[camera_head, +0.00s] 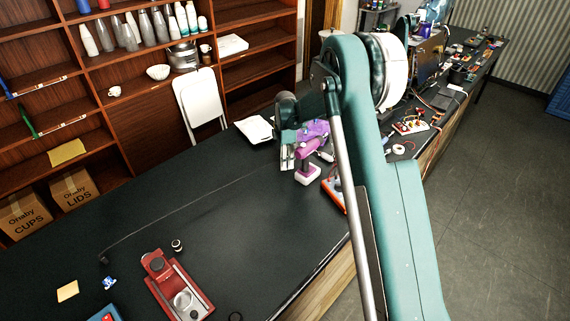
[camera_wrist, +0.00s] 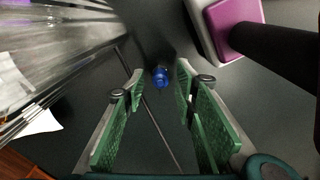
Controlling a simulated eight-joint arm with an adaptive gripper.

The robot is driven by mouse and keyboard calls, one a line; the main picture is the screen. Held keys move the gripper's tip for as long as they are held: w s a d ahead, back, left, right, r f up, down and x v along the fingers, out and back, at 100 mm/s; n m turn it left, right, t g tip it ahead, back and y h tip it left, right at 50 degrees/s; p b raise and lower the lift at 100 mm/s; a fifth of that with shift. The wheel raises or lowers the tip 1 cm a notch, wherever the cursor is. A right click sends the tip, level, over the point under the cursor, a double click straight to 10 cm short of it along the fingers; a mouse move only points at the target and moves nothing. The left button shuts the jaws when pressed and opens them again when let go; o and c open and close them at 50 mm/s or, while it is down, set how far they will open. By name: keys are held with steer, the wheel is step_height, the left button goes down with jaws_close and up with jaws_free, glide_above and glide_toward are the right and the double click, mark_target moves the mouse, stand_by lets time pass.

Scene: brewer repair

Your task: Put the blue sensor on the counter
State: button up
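A small blue sensor (camera_wrist: 160,76) shows in the wrist view between and just beyond my fingertips. It looks to be on or close above the dark counter (camera_head: 190,205); I cannot tell which. My gripper (camera_wrist: 160,72) is open, with green-padded fingers on both sides of the sensor and a visible gap to each. In the head view my gripper (camera_head: 287,157) is low over the counter, left of a pink drill, and the sensor there is hidden.
The pink and white power drill (camera_head: 309,158) stands close right of my gripper; its base (camera_wrist: 232,24) fills the wrist view's upper right. A red tool (camera_head: 172,284) is at the front left.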

step_height(320, 180, up, 10)
steer(key=shift+r, duration=0.2)
stand_by(0.3)
